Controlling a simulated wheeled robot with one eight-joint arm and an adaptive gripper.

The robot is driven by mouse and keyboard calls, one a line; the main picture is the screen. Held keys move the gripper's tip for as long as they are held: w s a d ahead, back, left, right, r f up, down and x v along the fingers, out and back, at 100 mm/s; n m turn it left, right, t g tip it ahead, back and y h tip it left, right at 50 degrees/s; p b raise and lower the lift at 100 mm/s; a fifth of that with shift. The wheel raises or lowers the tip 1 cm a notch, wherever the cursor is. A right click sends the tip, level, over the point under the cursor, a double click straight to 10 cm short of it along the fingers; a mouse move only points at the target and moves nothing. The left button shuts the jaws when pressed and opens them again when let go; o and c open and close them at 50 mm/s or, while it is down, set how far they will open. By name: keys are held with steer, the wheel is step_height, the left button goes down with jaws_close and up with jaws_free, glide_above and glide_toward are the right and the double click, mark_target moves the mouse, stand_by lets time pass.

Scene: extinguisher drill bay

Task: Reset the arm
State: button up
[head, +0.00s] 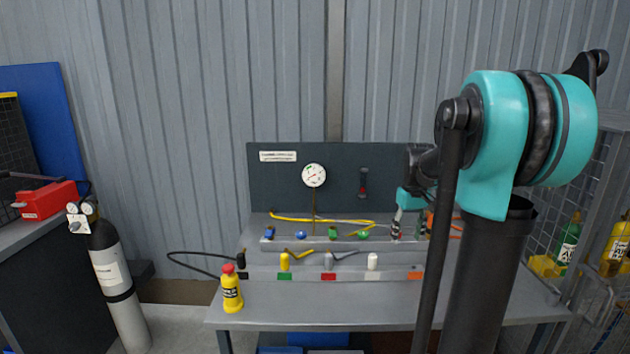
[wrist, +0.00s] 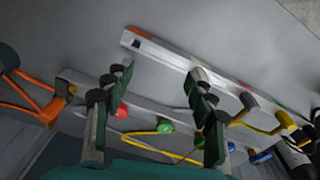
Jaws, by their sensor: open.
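My gripper (head: 409,229) hangs over the right part of the bench in the head view, partly hidden by my own arm. In the wrist view its two dark fingers (wrist: 160,78) are spread apart with nothing between them. Below them lie the bench's stepped rails with small coloured fittings. A red round knob (wrist: 122,112) and a green one (wrist: 165,127) show near the fingers, apart from them as far as I can tell.
The bench (head: 300,312) carries a yellow extinguisher (head: 232,292) at its front left and a gauge (head: 314,175) on the back panel. A yellow hose (head: 330,221) lies on the upper step. A grey cylinder (head: 118,290) stands left. The bench's front middle is clear.

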steer(key=s+a+f+m+t, duration=0.1)
steer(key=s+a+f, duration=0.3)
steer(key=s+f, duration=0.3)
steer(key=s+a+f+m+t, duration=0.1)
steer(key=s+a+f, duration=0.3)
steer(key=s+f, duration=0.4)
steer(key=s+t, duration=0.1)
steer(key=s, duration=0.6)
steer(key=shift+s+a+m, duration=0.25)
steer(key=shift+a+m, duration=0.05)
